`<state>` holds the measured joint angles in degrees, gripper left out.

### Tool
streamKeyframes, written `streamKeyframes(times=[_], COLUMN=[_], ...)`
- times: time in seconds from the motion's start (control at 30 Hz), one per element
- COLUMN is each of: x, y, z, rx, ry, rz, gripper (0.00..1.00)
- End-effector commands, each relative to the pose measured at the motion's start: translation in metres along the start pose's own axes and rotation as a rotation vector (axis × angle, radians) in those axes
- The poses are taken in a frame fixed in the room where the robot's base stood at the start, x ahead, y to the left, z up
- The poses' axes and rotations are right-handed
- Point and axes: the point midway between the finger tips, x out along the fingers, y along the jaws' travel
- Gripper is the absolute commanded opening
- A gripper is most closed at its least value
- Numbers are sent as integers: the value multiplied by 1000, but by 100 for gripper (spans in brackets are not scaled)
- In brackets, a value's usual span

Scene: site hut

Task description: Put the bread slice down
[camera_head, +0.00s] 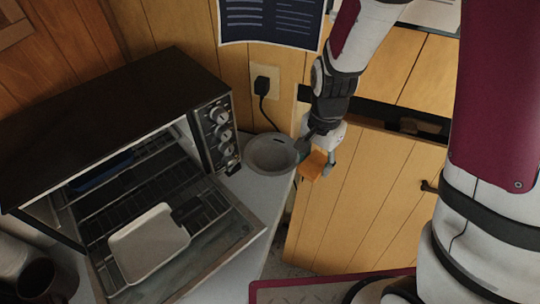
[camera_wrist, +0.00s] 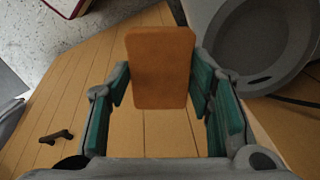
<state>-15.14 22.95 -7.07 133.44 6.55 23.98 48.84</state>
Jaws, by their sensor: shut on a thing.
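The bread slice (camera_wrist: 161,68) is a flat orange-brown piece, held upright between the green-padded fingers of my gripper (camera_wrist: 163,88) in the wrist view. In the head view the slice (camera_head: 314,165) shows at the tip of my gripper (camera_head: 318,156), just right of a round grey plate (camera_head: 272,154). The slice is out past the counter edge, in front of the wooden cabinet door. The plate also shows in the wrist view (camera_wrist: 262,50), to the right of the slice and apart from it.
A toaster oven (camera_head: 110,130) with its door open stands on the left of the counter, with a pale tray (camera_head: 148,246) on the lowered door. A plug and cord (camera_head: 263,88) hang behind the plate. The cabinet door (camera_head: 365,200) has a dark handle.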

Motion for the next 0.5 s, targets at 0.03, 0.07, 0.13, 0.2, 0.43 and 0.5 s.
streamKeyframes(times=[0.03,0.07,0.13,0.2,0.43,0.5], x=[2,3,5,6,10,11], y=[0,0,2,3,9,11], z=[9,13,24,34,59,63], rx=[81,135,262,386,707,767], ry=[0,1,0,0,0,0], rz=[-1,-1,0,-1,-1,0], gripper=[24,24,24,24,24,24])
